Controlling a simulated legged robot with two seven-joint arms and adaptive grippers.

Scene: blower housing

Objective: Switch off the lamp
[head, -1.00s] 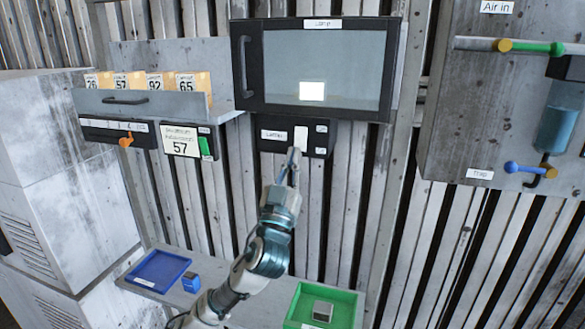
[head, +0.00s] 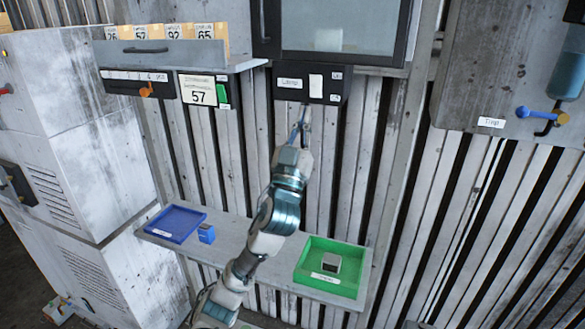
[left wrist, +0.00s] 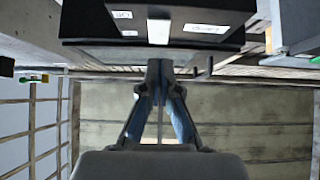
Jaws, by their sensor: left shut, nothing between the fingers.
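The lamp cabinet (head: 380,61) is black-framed with a glass window, cut off by the top edge of the head view. A pale patch (head: 328,39) shows low in its window; I cannot tell whether it is lit. Below it is a black switch panel (head: 290,96) with a white rocker switch (head: 315,86) and small labels. The panel and the white switch (left wrist: 158,31) also show at the top of the left wrist view. My left gripper (head: 304,110) is shut and empty, its fingertips just below the panel. Its fingers (left wrist: 160,65) meet in the wrist view. My right gripper is out of view.
Below are a blue tray (head: 175,223), a small blue block (head: 206,233) and a green tray (head: 350,288). A blue-handled valve (head: 540,114) is at right.

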